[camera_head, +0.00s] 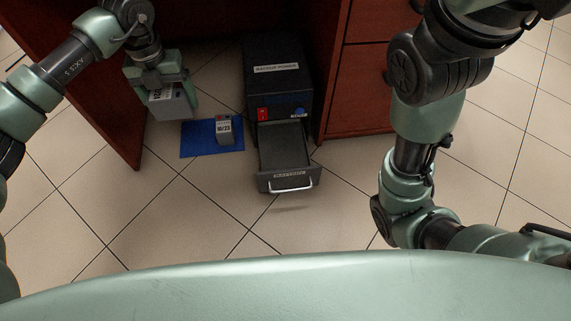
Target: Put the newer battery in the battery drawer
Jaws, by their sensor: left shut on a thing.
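My left gripper (160,84) is shut on a grey battery (172,106) with a white printed label that I cannot read fully. It holds this battery above the floor, to the left of the open drawer. A second grey battery (224,132), labelled 10/23, stands on a blue mat (195,146). The battery drawer (266,183) is pulled out from a black backup power unit (275,72), and its visible inside is empty. My right arm crosses the right side of the view, but its gripper is not in view.
The black unit stands under a reddish-brown wooden desk (340,90). The desk's side panel (112,110) stands just left of the held battery. A red switch (263,114) and a blue knob (299,112) sit above the drawer. The tiled floor in front is clear.

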